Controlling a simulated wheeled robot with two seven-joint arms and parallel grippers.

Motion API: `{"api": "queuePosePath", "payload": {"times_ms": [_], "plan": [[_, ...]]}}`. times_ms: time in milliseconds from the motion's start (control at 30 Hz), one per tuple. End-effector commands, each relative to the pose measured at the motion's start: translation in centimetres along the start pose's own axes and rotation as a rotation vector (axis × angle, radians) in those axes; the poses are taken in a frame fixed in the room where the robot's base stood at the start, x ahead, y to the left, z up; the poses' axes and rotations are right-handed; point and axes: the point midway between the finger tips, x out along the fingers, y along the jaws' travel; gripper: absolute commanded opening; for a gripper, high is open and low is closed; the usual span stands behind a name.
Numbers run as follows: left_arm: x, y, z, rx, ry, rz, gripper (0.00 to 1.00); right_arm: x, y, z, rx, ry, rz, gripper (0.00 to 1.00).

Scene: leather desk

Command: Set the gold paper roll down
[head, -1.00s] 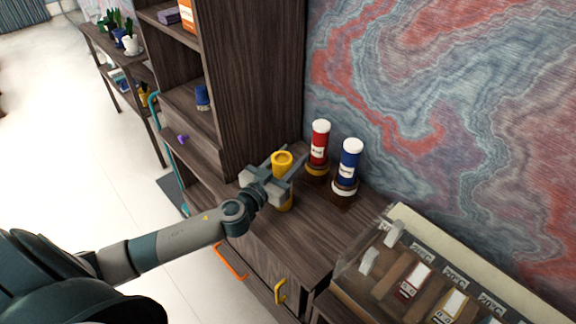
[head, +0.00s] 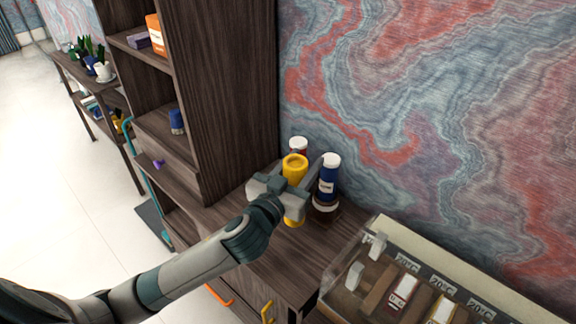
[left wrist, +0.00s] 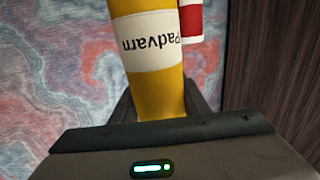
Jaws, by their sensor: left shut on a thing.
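The gold paper roll (head: 294,166) is upright between the fingers of my left gripper (head: 295,183), which is shut on it. The roll stands over the dark wooden cabinet top (head: 240,206); I cannot tell whether its base touches the wood. In the left wrist view the roll (left wrist: 155,85) shows a white label band reading "Padvarn" upside down. My right gripper is not in view.
A blue roll (head: 327,180) with a white top stands in a brown holder just right of the gold roll. A red roll (head: 298,145) is mostly hidden behind it. A tall shelf (head: 235,90) rises at the left. A clear-lidded case (head: 400,285) lies at the front right.

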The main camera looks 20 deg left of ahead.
Motion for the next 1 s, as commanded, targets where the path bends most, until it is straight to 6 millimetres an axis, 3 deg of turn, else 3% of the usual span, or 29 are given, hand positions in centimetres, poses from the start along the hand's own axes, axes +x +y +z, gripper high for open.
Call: {"api": "queuePosePath", "payload": {"times_ms": [200,767,1000], "plan": [[-0.1,1.2,-0.8,-0.001,0.001,0.001,0.0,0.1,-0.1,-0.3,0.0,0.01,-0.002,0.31],[-0.2,1.3,-0.8,0.0,0.0,0.0,0.0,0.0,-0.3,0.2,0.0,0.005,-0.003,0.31],[-1.7,1.5,-0.3,-0.011,0.003,-0.016,0.0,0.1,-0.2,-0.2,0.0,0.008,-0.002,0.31]]}}
